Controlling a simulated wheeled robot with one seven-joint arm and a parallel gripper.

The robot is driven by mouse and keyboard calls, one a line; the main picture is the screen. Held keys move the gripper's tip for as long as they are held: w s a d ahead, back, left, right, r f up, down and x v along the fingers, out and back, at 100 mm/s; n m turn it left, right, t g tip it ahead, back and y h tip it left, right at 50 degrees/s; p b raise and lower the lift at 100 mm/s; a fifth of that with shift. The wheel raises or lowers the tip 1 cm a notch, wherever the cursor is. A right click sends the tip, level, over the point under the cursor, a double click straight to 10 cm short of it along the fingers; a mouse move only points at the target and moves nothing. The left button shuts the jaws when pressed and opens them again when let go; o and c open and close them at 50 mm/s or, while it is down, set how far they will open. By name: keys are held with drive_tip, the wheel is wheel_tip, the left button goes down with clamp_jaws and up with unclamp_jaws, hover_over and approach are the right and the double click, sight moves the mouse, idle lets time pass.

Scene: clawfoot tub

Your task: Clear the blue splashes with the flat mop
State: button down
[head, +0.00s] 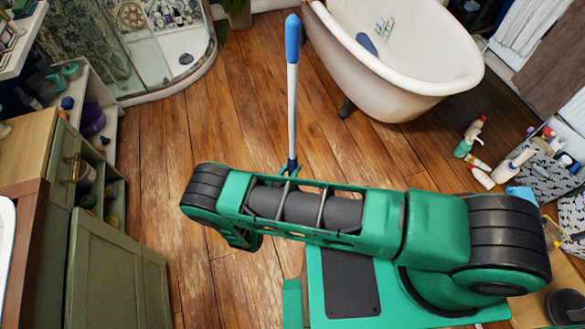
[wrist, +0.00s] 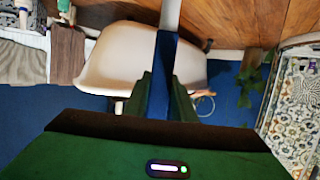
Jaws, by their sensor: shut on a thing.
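The flat mop's handle (head: 292,100) stands roughly upright in the head view, with a white shaft and a blue top end. My gripper (head: 290,170) is shut around a dark blue part low on the visible handle. In the wrist view the two green fingers of my gripper (wrist: 160,100) press on both sides of the blue section of the mop handle (wrist: 163,75). The mop's flat head is hidden below my arm in the head view and is not in the wrist view. I cannot make out any blue splashes on the floor.
A white clawfoot tub (head: 410,90) stands at the back right. Bottles (head: 470,137) and a patterned basket (head: 545,175) are at the right. A green cabinet (head: 110,260) is at the left, a shower tray (head: 180,50) behind. The wooden floor (head: 220,120) between is clear.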

drive_tip(key=shift+s+a+r, duration=0.1)
drive_tip(key=shift+s+a, duration=0.1)
drive_tip(key=shift+a, duration=0.45)
drive_tip(key=shift+s+a, duration=0.15)
drive_tip(key=shift+a, duration=0.5)
drive_tip(key=shift+s+a, duration=0.2)
drive_tip(key=shift+a, duration=0.55)
drive_tip(key=shift+s+a, duration=0.2)
drive_tip(key=shift+a, duration=0.5)
drive_tip(key=a, duration=0.2)
drive_tip(key=shift+s+a, duration=0.4)
drive_tip(key=shift+r, duration=0.1)
